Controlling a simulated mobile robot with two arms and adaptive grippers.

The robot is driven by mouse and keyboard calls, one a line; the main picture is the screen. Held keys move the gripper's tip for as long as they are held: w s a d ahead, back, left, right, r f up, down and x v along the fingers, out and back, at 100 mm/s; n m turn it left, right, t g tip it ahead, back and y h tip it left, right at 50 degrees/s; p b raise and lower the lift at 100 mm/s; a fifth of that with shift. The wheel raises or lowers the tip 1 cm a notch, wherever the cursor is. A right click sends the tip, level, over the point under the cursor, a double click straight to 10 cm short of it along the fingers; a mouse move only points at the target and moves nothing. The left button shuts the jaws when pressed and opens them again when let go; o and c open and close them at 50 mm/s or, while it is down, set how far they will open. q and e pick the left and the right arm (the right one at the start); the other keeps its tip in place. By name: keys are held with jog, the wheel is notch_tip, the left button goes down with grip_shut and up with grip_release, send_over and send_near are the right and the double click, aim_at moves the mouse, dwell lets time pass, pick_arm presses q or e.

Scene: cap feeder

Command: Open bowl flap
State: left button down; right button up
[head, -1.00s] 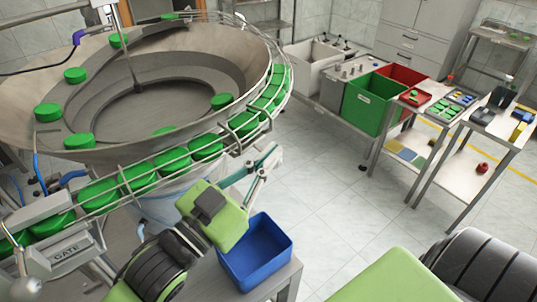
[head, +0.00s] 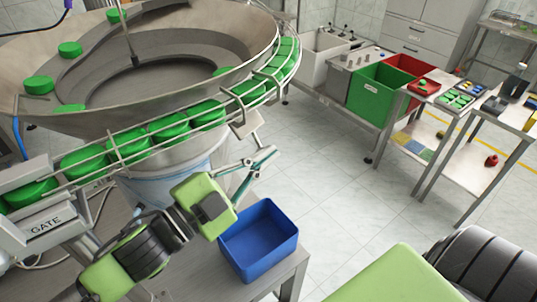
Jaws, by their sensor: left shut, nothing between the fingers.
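The large metal feeder bowl (head: 220,62) fills the upper left, with green caps (head: 38,85) inside it and along the railed track (head: 110,150) around its outside. A small grey metal piece (head: 246,128) sticks out below the track on the bowl's right side. I cannot tell for sure whether it is the bowl flap. My left gripper (head: 268,154) is shut and empty, with its fingertips just below and right of that piece. They look apart from it. My right gripper is out of view.
A blue bin (head: 284,226) stands on a grey table below my left gripper. A unit labelled GATE (head: 45,224) is at the left. Green (head: 373,98) and red bins and side tables with small parts stand at the right. The tiled floor between is clear.

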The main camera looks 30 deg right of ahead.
pick_arm(q)
jog(key=shift+w+a+f+m+b, duration=0.25)
jog(key=shift+w+f+m, duration=0.2)
jog(key=shift+w+f, duration=0.15)
jog(key=shift+w+a+f+m+b, duration=0.1)
jog(key=shift+w+f+m+b, duration=0.1)
jog(key=shift+w+f+m, duration=0.3)
